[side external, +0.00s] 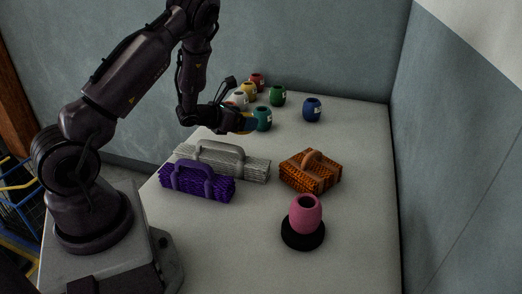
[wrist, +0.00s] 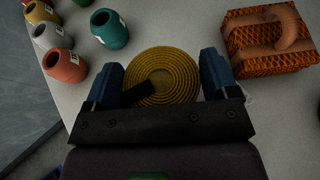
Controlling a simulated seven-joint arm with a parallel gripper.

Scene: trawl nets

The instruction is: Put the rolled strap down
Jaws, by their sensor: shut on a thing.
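The rolled strap (wrist: 163,72) is a flat yellow-brown coil with a dark piece lying across it. In the wrist view it sits between the two blue fingers of my gripper (wrist: 160,77), which is shut on it. In the side external view my gripper (side external: 249,122) is over the far left part of the pale table (side external: 355,150), in front of the teal pot. Only a thin yellow edge of the strap shows there. The strap seems held above the table, but the exact gap cannot be told.
Several coloured pots, including a teal one (side external: 263,121) and a blue one (side external: 312,110), stand at the back. An orange woven block (side external: 325,180), a grey bundle (side external: 255,166) and a purple bundle (side external: 200,192) have handles. A pink pot (side external: 305,218) stands on a black disc (side external: 303,242). The right side is clear.

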